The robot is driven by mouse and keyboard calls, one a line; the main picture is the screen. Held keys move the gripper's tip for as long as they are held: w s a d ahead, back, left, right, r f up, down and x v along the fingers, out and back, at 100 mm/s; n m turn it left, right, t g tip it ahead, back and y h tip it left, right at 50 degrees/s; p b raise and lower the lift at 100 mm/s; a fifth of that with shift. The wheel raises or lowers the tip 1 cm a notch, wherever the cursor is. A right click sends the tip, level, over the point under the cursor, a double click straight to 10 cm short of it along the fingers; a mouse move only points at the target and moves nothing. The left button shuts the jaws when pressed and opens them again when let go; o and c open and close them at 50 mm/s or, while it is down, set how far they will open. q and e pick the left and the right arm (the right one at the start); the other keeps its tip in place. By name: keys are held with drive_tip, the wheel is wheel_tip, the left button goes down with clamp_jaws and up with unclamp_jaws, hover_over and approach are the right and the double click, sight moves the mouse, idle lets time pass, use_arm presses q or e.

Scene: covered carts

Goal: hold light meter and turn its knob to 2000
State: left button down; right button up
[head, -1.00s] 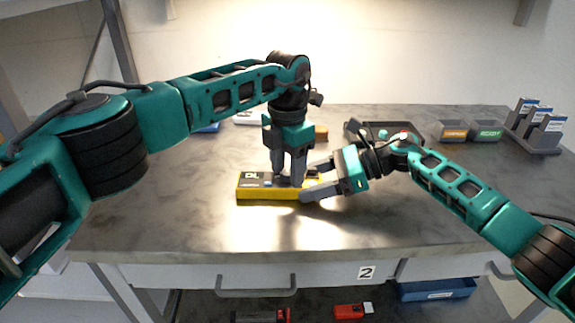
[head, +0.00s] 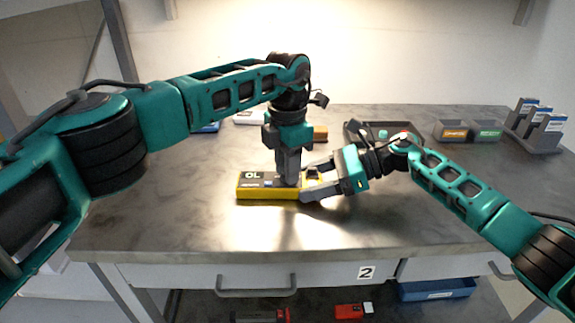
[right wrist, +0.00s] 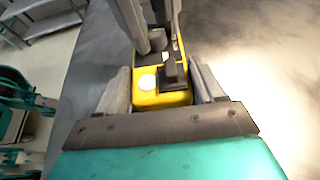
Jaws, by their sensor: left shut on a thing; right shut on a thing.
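The light meter (head: 245,194) is a yellow box lying flat on the table, with a dark face and a display (head: 253,176) reading what looks like OL. My right gripper (head: 311,183) is shut on its right end, one finger on each long side; the right wrist view shows the yellow end (right wrist: 160,98) with a white round spot between the fingers. My left gripper (head: 288,182) points straight down onto the middle of the face and is shut on the knob. The knob is hidden by the fingers, so its setting cannot be read.
A dark tray (head: 355,130) stands behind the right arm, with two labelled bins (head: 452,131) and a rack (head: 535,145) to the right. An orange block (head: 320,133) lies behind the left gripper. The table front is clear.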

use_arm(q)
drive_tip(key=m, duration=0.3)
drive_tip(key=c, duration=0.9)
unclamp_jaws()
drive_tip(key=shift+r, duration=0.1)
wheel_tip(320, 180, up, 12)
drive_tip(key=shift+f, duration=0.1)
use_arm(e)
drive_tip(key=o, duration=1.3)
